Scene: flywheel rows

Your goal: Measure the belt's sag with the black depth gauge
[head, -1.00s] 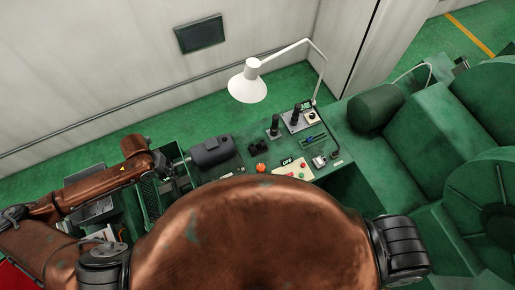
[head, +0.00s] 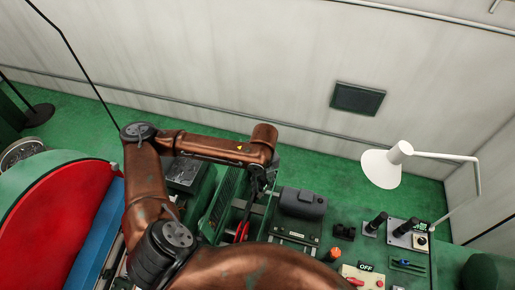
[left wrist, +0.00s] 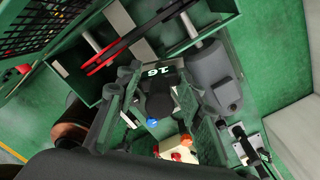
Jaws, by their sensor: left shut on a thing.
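My left gripper (head: 262,180) hangs above the green machine bed, beside the belt drive. In the left wrist view its two fingers (left wrist: 156,98) are shut on a dark object, seemingly the black depth gauge (left wrist: 159,97). A white "16" shows at its upper end; its lower end is hard to make out. The red belt (left wrist: 118,52) runs close beyond the fingers in the wrist view, apart from the gauge as far as I can tell. The belt also shows in the head view (head: 241,231), just below and left of the gripper. My right gripper is out of view.
A grey motor (head: 302,203) stands right of the gripper. A green mesh guard (head: 223,200) stands left of it. A control panel (head: 365,278) with buttons and levers, and a white lamp (head: 383,168), are farther right. A large red-faced wheel (head: 62,225) is at the left.

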